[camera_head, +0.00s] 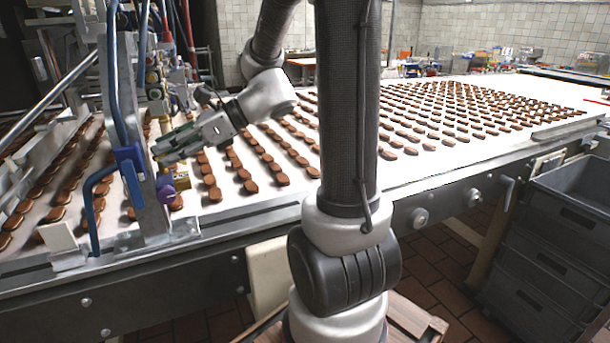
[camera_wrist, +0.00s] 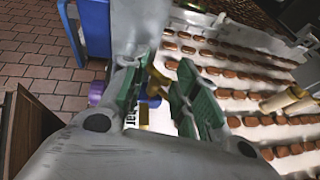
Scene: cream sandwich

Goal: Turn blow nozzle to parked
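My gripper (camera_head: 162,157) reaches left over the belt to the metal frame. In the wrist view its two green-padded fingers (camera_wrist: 165,62) stand apart. A yellow brass-coloured fitting (camera_wrist: 157,80), perhaps the blow nozzle, shows in the gap between them, with a small blue part just below it. I cannot tell whether a finger touches it. A purple knob (camera_head: 180,181) sits below the fingertips in the head view; it also shows left of the fingers in the wrist view (camera_wrist: 97,91). The nozzle's setting cannot be read; a label below the fitting is partly hidden.
The metal frame (camera_head: 150,215) carries a blue clamp (camera_head: 130,158) and blue hoses close to my gripper. Rows of brown biscuits (camera_head: 250,186) lie on the white belt (camera_head: 235,207). Grey crates (camera_head: 545,245) stand at the right.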

